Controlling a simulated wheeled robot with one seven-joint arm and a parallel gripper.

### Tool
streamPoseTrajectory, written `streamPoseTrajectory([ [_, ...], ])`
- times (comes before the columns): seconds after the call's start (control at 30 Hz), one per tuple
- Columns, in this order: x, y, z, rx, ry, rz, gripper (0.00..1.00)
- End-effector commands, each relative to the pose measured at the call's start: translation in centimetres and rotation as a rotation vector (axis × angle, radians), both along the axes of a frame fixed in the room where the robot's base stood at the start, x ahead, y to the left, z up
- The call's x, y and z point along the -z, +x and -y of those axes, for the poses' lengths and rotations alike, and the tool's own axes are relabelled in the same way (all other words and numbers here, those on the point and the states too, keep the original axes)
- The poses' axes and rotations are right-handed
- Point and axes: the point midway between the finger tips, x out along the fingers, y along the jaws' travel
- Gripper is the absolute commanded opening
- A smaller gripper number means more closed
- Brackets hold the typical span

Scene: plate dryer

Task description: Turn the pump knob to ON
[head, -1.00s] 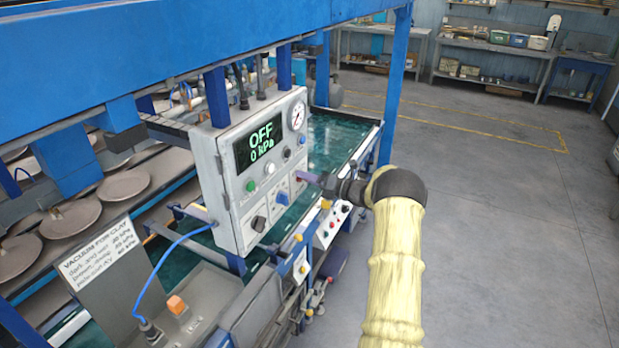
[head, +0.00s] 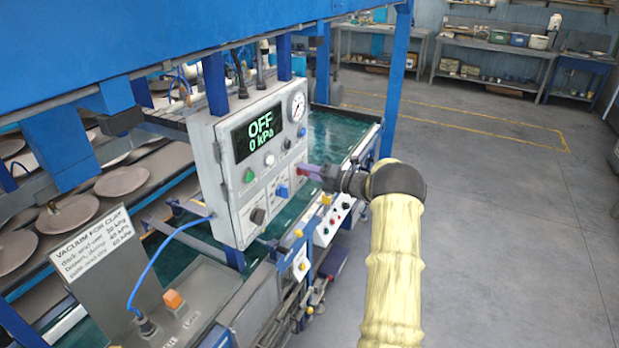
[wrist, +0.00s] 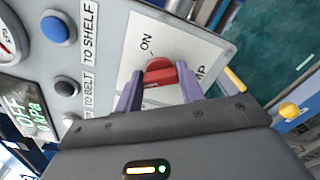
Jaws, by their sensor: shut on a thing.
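The pump knob (wrist: 160,72) is red and sits on a white label plate with "ON" printed beside it in the wrist view. My gripper (wrist: 160,90) is shut on the knob, with one purple finger on each side of it. The display (head: 257,136) on the box reads "OFF" and "0 kPa" in green.
A blue knob (head: 281,191), a black knob (head: 257,215) and a green button (head: 249,175) are on the same panel. A round gauge (head: 298,107) is at its top right. A blue post (head: 396,80) stands behind my arm. Open floor (head: 490,220) lies to the right.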

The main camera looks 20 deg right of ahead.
Motion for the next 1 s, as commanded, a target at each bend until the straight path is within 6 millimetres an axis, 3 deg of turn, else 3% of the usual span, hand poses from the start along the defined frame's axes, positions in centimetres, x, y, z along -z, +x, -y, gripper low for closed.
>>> streamPoseTrajectory([
  [1.0,0.34,0.04,-0.02,0.001,0.742,-0.582,0.15],
])
